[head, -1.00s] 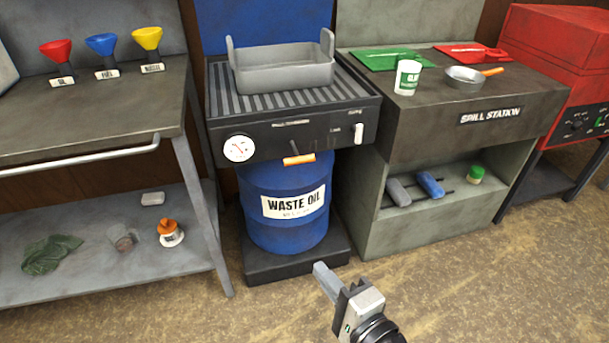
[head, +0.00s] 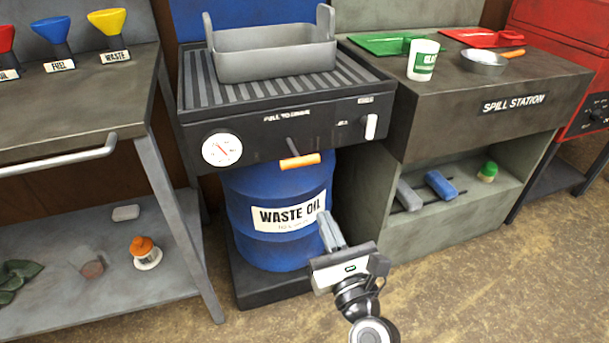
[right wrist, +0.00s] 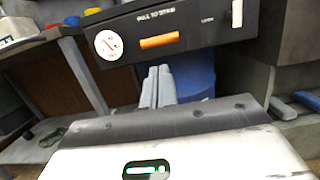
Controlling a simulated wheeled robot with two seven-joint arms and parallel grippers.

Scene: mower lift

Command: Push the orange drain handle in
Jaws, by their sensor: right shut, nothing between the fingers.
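The orange drain handle (head: 300,161) sticks out from the lower front of the dark drain station (head: 290,134), below the "PULL TO DRAIN" label. In the right wrist view the handle (right wrist: 160,40) lies ahead of and above the fingertips. My right gripper (head: 324,216) is shut and empty. In the head view its tips are below and slightly right of the handle, in front of the blue waste oil barrel (head: 262,185). In the right wrist view the gripper (right wrist: 158,70) shows both fingers together, apart from the handle. My left gripper is not in view.
A grey pan (head: 275,55) rests on the station's grate. A dial gauge (head: 222,149) and a white lever (head: 371,127) flank the handle. A workbench (head: 75,105) stands left and the spill station (head: 440,105) right. Open floor lies in front.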

